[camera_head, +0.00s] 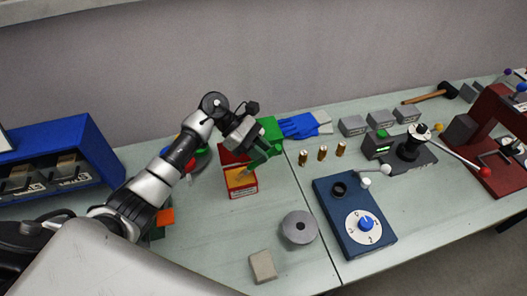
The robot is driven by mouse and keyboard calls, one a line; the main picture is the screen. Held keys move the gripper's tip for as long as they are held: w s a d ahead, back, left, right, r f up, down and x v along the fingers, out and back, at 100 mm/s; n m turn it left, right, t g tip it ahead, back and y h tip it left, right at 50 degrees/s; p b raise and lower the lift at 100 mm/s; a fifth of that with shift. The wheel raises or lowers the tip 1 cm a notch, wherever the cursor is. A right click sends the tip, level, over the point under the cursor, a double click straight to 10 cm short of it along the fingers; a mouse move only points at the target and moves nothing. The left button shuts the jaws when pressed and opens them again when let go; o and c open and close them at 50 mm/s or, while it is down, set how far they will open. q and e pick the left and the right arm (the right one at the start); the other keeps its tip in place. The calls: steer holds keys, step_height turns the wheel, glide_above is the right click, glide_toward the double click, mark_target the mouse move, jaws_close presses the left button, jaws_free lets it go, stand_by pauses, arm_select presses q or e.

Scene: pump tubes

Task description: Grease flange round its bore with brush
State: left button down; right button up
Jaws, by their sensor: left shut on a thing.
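The flange (298,228) is a grey disc with a dark bore in its middle. It lies flat on the bench, right of centre and toward the front. My left gripper (257,142) is shut on a green-handled brush (261,150), behind and left of the flange and clear of it. The brush slants down to the left, with its lower end at the open red box (243,191), which has yellow-orange inside. The bristles are too small to make out, and I cannot tell whether they touch the contents. My right gripper is not in view.
A grey block (263,266) lies in front of the flange. A blue dial panel (355,218) stands to its right, with several brass pieces (322,153) behind. Blue gloves (298,127) lie at the back. A blue bin rack (62,160) stands left. Bench around the flange is clear.

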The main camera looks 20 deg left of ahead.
arm_select(q)
steer(key=shift+s+d+f+b, duration=0.1)
steer(key=shift+s+d+b, duration=0.15)
steer(key=shift+d+b, duration=0.35)
steer(key=shift+s+d+f+b, duration=0.1)
steer(key=shift+s+d+b, duration=0.25)
steer(key=shift+b, duration=0.4)
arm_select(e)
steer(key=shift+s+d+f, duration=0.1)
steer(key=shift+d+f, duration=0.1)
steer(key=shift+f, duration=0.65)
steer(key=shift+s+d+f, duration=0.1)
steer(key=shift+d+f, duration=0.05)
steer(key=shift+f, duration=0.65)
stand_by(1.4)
arm_select(q)
steer(key=shift+w+b, duration=0.2)
steer(key=shift+b, duration=0.6)
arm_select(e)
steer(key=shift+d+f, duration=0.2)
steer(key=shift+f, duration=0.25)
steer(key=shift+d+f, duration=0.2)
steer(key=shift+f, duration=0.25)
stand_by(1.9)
